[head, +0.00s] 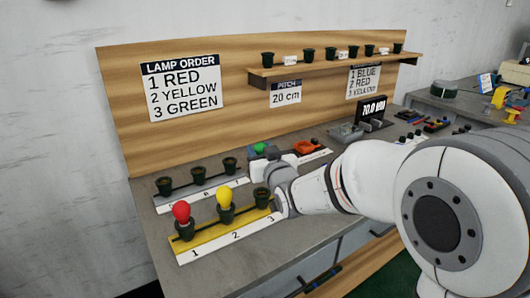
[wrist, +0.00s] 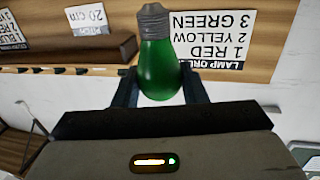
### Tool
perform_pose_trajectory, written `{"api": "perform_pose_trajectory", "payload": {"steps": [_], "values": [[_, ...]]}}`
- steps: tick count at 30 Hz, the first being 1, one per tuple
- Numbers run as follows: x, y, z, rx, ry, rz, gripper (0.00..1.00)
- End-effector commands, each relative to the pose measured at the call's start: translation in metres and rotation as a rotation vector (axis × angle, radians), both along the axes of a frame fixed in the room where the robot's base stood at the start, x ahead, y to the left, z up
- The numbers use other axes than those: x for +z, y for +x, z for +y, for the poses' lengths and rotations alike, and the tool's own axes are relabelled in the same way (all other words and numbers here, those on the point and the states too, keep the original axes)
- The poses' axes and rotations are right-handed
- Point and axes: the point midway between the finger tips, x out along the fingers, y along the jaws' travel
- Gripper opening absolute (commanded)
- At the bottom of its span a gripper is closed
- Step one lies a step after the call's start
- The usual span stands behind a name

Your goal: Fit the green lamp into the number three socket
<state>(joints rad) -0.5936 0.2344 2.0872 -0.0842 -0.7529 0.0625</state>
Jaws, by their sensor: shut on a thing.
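The green lamp (wrist: 160,62) is between the two fingers of my gripper (wrist: 160,92) in the wrist view, with its grey screw base pointing away from the palm. In the head view the green lamp (head: 260,148) shows as a small green patch beyond my wrist, above the bench. The number three socket (head: 262,197) is dark and empty, at the right end of the yellow strip (head: 222,236). My wrist partly overlaps that end of the strip. A red lamp (head: 181,211) stands in socket 1 and a yellow lamp (head: 225,198) in socket 2.
A second strip (head: 203,194) with three empty sockets lies behind. A shelf (head: 335,66) with several sockets runs along the back board. The lamp order sign (head: 181,86) reads red, yellow, green. An orange object (head: 305,147) and a display (head: 373,109) stand further right.

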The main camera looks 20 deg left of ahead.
Motion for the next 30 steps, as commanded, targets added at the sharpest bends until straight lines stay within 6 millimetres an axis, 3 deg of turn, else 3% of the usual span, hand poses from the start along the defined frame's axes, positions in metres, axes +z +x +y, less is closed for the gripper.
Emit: {"api": "perform_pose_trajectory", "payload": {"steps": [11, 30], "values": [[-0.002, 0.0, -0.003, -0.004, 0.0, -0.001, 0.17], [-0.057, -0.001, -0.003, -0.003, -0.001, -0.001, 0.17]]}}
